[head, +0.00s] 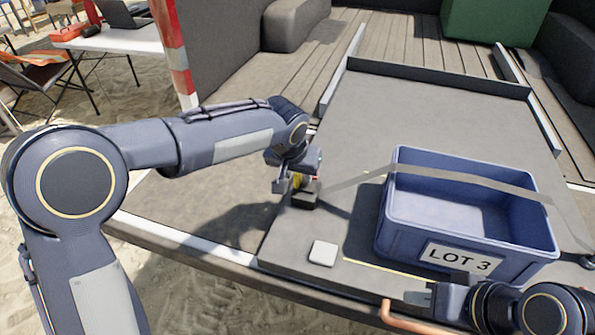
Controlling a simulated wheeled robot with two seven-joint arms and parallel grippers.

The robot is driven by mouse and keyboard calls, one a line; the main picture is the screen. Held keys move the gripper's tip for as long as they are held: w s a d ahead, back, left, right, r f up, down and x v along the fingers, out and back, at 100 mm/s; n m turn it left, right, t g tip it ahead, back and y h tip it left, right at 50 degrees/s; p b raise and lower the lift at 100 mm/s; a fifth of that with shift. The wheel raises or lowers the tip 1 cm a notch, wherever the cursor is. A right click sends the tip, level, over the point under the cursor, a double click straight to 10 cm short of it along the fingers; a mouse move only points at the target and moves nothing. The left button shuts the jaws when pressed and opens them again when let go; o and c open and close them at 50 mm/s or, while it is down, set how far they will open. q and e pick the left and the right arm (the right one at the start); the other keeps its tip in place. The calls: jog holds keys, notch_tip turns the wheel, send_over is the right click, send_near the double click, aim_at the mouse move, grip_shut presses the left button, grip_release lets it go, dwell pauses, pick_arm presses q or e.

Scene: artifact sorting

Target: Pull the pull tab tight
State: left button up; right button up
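A grey strap (465,180) runs across the top of a blue crate (400,225) labelled LOT 3. Its left end slopes down to a small dark buckle (306,197) on the grey deck. My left gripper (297,180) points down at the buckle, with small yellow and red parts between or beside its fingers. The pull tab cannot be clearly made out there; the fingers hide much of it, and whether they grip it is unclear. My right gripper (420,298) is low in front of the crate, pointing left, apart from the strap; its finger gap cannot be made out.
A small white square block (323,253) lies on the grey deck (430,105) left of the crate. A copper-coloured bent bar (405,320) is at the front edge near my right gripper. Low raised rails edge the far deck, which is clear behind the crate.

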pick_arm(q)
grip_shut()
jog(key=w+a, duration=0.2)
jog(key=a, duration=0.6)
jog(key=shift+w+a, duration=0.2)
jog(key=shift+w, duration=0.2)
grip_release()
jog(key=d+v, duration=0.1)
jog(key=v, duration=0.6)
jog(key=shift+s+a+r, duration=0.2)
jog(key=shift+a+r, duration=0.2)
jog(key=shift+a, duration=0.15)
